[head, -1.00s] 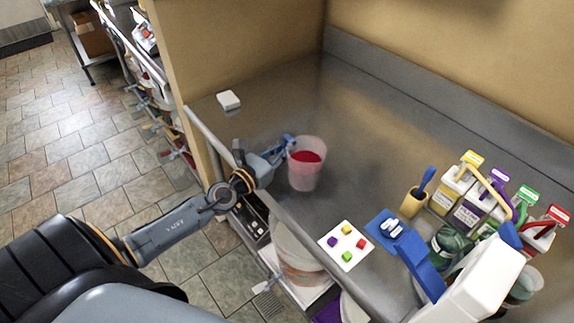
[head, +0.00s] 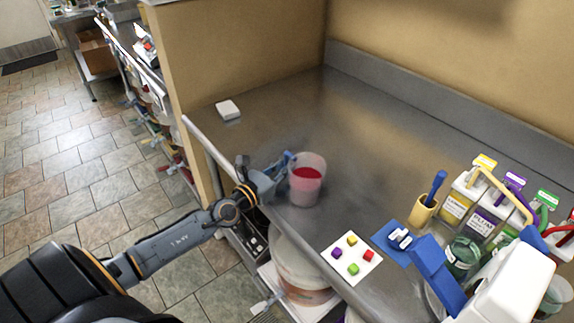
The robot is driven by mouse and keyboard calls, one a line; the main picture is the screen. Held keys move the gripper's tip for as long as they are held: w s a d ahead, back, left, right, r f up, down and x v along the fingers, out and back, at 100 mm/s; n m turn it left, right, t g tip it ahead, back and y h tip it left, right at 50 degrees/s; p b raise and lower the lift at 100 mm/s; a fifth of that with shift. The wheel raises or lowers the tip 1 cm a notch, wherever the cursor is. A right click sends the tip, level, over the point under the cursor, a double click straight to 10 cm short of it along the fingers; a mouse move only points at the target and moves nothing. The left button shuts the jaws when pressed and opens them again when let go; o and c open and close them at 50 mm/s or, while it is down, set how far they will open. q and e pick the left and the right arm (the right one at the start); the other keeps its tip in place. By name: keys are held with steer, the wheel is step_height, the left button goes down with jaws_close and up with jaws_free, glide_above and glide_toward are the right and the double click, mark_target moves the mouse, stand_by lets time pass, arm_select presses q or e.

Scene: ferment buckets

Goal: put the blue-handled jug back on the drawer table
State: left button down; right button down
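The blue-handled jug (head: 306,182) is a translucent pink-white cup with red contents. It looks upright at the front left of the grey metal counter (head: 300,115). Its blue handle (head: 287,159) points left, towards my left gripper. My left gripper (head: 278,168) reaches over the counter's front edge and its tips are at the handle. The tips are small and overlap the handle, so whether they are shut on it is unclear. Whether the jug's base touches the counter is also hard to tell.
A white block (head: 228,109) lies at the back left. A white card with coloured cubes (head: 336,268), a blue mat (head: 384,239), a yellow cup (head: 422,212), labelled bottles (head: 457,207) and a white-and-blue device (head: 505,290) crowd the right. A bucket (head: 303,275) stands below. The counter's middle is clear.

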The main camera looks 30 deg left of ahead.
arm_select(q)
steer(key=c, duration=1.9)
jaws_free()
steer(key=shift+f, duration=0.15)
steer(key=o, duration=0.5)
steer(key=shift+r, duration=0.25)
steer(key=s+b, duration=0.1)
steer(key=s, duration=0.2)
steer(key=s+a+b, duration=0.1)
steer(key=s, duration=0.2)
steer(key=s+b, duration=0.1)
steer(key=s, duration=0.3)
steer(key=shift+a+f, duration=0.25)
steer(key=shift+f, duration=0.05)
steer(key=shift+s+a+r+b, duration=0.1)
steer(key=shift+s+r+b, duration=0.1)
steer(key=shift+s, duration=0.3)
steer(key=shift+s+a+r+b, duration=0.1)
steer(key=shift+s+b, duration=0.05)
steer(key=shift+s, duration=0.3)
